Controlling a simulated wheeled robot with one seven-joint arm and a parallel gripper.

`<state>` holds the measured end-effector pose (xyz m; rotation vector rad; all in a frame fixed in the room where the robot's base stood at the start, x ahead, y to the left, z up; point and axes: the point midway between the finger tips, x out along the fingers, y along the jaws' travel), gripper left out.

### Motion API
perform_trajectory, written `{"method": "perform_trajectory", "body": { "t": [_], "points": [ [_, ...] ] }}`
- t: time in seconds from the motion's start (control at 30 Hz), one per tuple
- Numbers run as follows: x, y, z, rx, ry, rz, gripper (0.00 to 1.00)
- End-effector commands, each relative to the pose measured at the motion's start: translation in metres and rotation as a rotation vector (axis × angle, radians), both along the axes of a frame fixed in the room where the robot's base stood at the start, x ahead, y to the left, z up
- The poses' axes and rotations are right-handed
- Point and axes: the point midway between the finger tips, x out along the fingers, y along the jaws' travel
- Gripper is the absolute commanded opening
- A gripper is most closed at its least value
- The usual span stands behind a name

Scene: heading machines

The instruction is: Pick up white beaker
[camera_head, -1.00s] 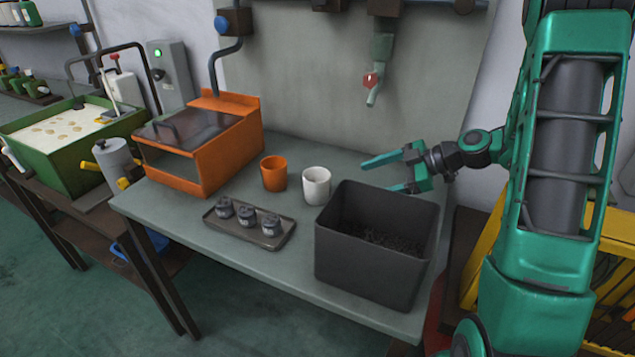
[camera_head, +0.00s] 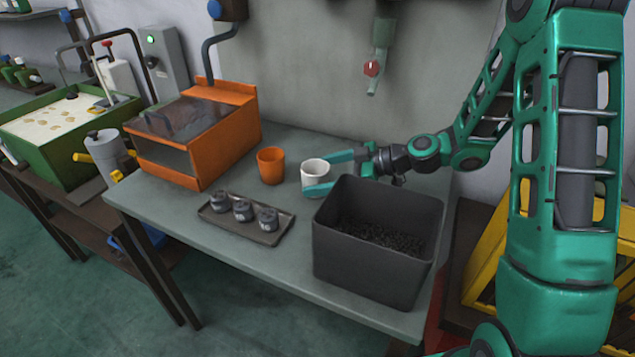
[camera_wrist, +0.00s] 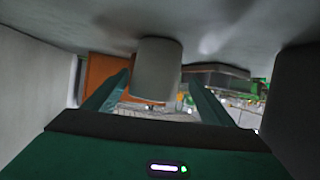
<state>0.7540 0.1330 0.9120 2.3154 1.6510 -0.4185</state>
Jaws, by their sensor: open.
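The white beaker (camera_head: 314,178) stands upright on the grey table, right of the orange beaker and behind the dark bin. My gripper (camera_head: 322,172) reaches in from the right, low over the table. Its two green fingers are open, one on the far side of the white beaker and one on the near side, with the near finger covering part of it. In the wrist view the white beaker (camera_wrist: 157,68) appears as a pale grey cylinder between the spread fingers (camera_wrist: 155,90). I cannot tell whether either finger touches it.
The orange beaker (camera_head: 271,165) stands just left of the white one. A dark bin (camera_head: 345,262) with black bits inside is close below my gripper. A tray (camera_head: 272,238) with several small grey pieces lies at the front. An orange machine (camera_head: 215,150) stands at the left.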

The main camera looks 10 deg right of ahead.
Motion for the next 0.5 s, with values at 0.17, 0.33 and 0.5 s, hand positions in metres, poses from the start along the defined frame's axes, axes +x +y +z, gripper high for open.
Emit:
{"method": "perform_trajectory", "body": {
  "t": [0.17, 0.33, 0.5],
  "points": [
    [0.009, 0.015, -0.006, 0.0, -0.001, 0.004, 0.77],
    [0.019, 0.034, -0.014, 0.0, 0.0, 0.003, 0.77],
    [0.023, 0.043, -0.019, -0.001, -0.001, 0.0, 0.77]
  ]
}}
